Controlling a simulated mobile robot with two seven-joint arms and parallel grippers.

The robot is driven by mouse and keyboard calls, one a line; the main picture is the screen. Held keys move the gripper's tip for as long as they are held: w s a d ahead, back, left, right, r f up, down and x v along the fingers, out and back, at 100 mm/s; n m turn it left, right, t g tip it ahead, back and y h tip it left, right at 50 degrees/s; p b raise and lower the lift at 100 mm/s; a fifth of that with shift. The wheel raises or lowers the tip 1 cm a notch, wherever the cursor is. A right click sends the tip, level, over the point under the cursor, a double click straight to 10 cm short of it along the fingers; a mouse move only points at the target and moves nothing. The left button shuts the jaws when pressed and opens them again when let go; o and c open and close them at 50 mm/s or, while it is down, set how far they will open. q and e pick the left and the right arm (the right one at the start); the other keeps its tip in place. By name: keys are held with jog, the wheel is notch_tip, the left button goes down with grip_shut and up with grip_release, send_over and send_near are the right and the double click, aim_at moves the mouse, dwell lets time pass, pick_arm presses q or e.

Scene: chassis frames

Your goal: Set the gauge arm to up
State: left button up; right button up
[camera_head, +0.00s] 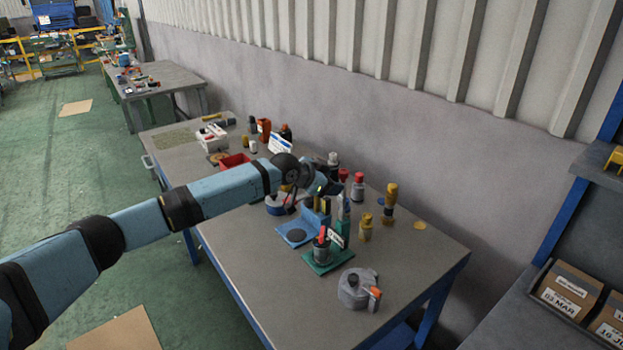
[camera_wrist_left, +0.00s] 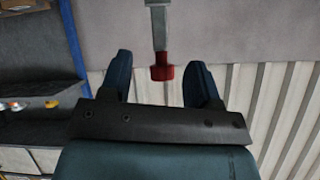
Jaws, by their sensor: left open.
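My left gripper (camera_wrist_left: 160,72) is open, with two dark blue fingers spread apart in the left wrist view. A grey bar (camera_wrist_left: 158,28) with a red end (camera_wrist_left: 162,73) lies between the fingers in that picture, with visible gaps on both sides. It may be the gauge arm, but I cannot tell how far it is from the fingers. In the head view my left arm reaches in from the left over the table, and its gripper (camera_head: 318,190) is small and crowded among the objects there. I cannot make out the gauge clearly in the head view. My right gripper is not in view.
The grey table (camera_head: 250,262) holds a blue stand (camera_head: 296,236), a green base (camera_head: 318,266), a grey round pot (camera_head: 357,290) and yellow-topped posts (camera_head: 390,200). A red bin (camera_head: 234,162) stands farther back. A wall runs behind; the table's front left is clear.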

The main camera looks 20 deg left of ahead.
pick_arm(q)
jog(key=b+v, duration=0.1)
jog(key=v, duration=0.9)
jog(key=shift+s+f, duration=0.1)
